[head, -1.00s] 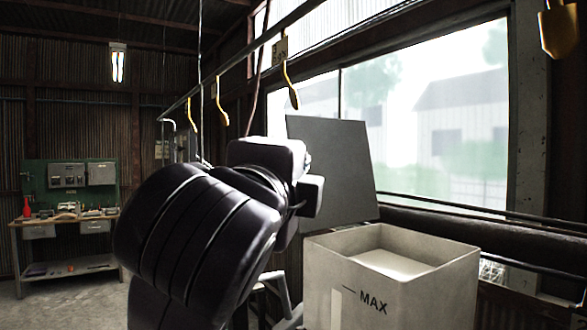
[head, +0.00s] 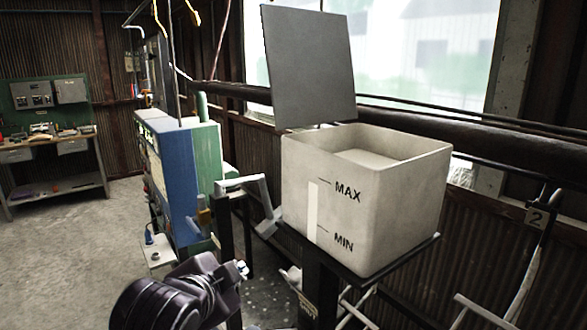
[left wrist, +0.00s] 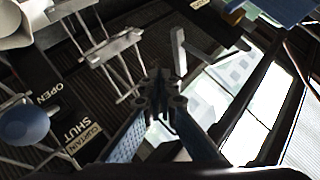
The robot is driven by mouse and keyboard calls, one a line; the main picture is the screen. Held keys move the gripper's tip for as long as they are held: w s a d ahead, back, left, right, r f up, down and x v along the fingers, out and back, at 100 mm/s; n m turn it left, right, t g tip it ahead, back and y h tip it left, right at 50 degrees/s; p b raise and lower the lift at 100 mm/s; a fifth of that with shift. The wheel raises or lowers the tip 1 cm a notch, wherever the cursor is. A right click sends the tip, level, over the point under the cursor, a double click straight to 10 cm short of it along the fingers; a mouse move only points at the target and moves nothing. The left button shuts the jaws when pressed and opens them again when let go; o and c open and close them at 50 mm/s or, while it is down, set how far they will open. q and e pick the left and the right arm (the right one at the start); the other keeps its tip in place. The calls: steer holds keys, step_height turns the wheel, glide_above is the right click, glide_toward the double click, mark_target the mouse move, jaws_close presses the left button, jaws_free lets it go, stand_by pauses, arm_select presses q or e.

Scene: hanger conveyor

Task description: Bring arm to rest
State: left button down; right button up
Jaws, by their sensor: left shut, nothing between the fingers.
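My left arm (head: 170,300) is dark and bulky and stands low at the bottom of the head view, left of the white tank's stand. Its gripper is not clearly made out there. The left wrist view shows my left gripper (left wrist: 160,98) with its fingers together and nothing between them. It appears clear of the things around it. My right gripper is in neither view.
A pale tank (head: 365,215) marked MAX and MIN stands on a dark stand, its grey lid panel (head: 308,65) raised behind. A blue and green machine (head: 180,180) is left of it. A workbench (head: 55,150) stands far left. Open floor (head: 70,255) lies between.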

arm_select(q)
steer(key=s+a+f+n+g, duration=0.2)
steer(key=s+f, duration=0.3)
steer(key=f, duration=0.5)
steer(key=s+a+f+n+g, duration=0.25)
steer(key=s+f, duration=0.25)
steer(key=f, duration=0.4)
steer(key=s+a+f+n+g+y, duration=0.1)
steer(key=s+a+f+n+g, duration=0.15)
steer(key=s+f, duration=0.6)
steer(key=s+a+f+n+g+y, duration=0.1)
steer(key=s+a+f+n, duration=0.2)
steer(key=s+f, duration=0.55)
steer(key=s+f+g+b, duration=0.15)
steer(key=f+b, duration=0.25)
steer(key=f, duration=1.1)
steer(key=s+f+b, duration=0.3)
steer(key=f, duration=1.3)
steer(key=s+a+f+b, duration=0.1)
steer(key=s+f+b, duration=0.2)
steer(key=s+f, duration=0.5)
steer(key=s+a+f+g+b, duration=0.1)
steer(key=s+f+b, duration=0.2)
steer(key=s+f, duration=0.6)
step_height(320, 180, down, 5)
steer(key=shift+a+f+m, duration=0.1)
steer(key=shift+a+m, duration=0.2)
steer(key=shift+a, duration=0.1)
steer(key=shift+g, duration=0.25)
